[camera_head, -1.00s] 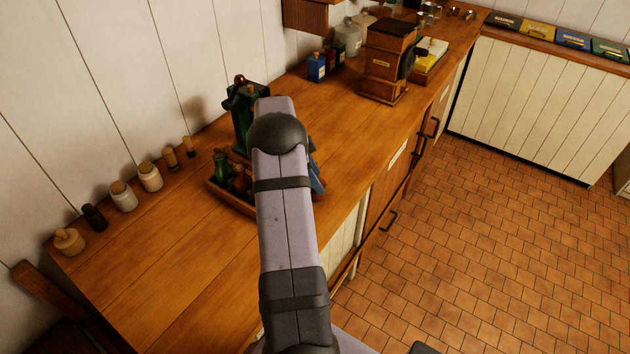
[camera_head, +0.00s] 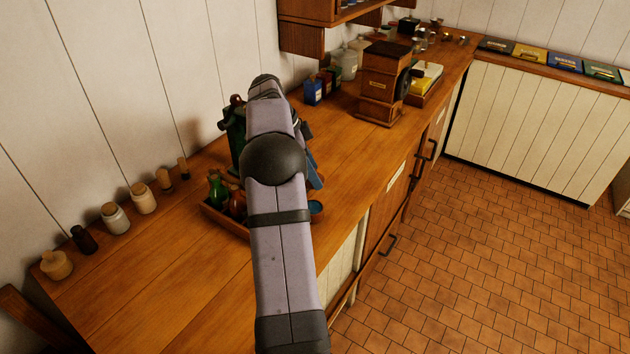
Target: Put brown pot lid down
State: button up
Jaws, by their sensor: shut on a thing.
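My gripper is not in view; my own arm hides whatever lies behind it. I cannot make out the brown pot lid. The wooden counter (camera_head: 190,290) runs from the front left to the back right. A tray (camera_head: 226,222) with a green bottle (camera_head: 217,187) and a brown bottle (camera_head: 237,203) stands on it, partly behind my arm. A dark green device (camera_head: 234,130) stands behind my arm. A blue thing (camera_head: 314,172) and a small round blue-rimmed thing (camera_head: 316,210) show just right of my arm, partly covered.
Several small jars (camera_head: 143,198) line the wall at left. A wooden grinder (camera_head: 382,85) and a tray with a yellow item (camera_head: 426,78) stand farther back. Bare counter lies between the grinder and my arm, and at the front left. A wall shelf (camera_head: 310,38) overhangs the back.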

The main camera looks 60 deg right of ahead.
jog(key=s+d+f+b, duration=0.1)
jog(key=s+d+f, duration=0.4)
jog(key=d+f, duration=0.2)
jog(key=w+d+r+n+t, duration=0.1)
jog(key=w+d+r+n, duration=0.2)
jog(key=n, duration=0.2)
jog(key=shift+w+d+t+h, duration=0.3)
jog(key=shift+w+t+h, duration=0.1)
jog(key=shift+f+p, duration=1.6)
jog(key=shift+f, duration=3.45)
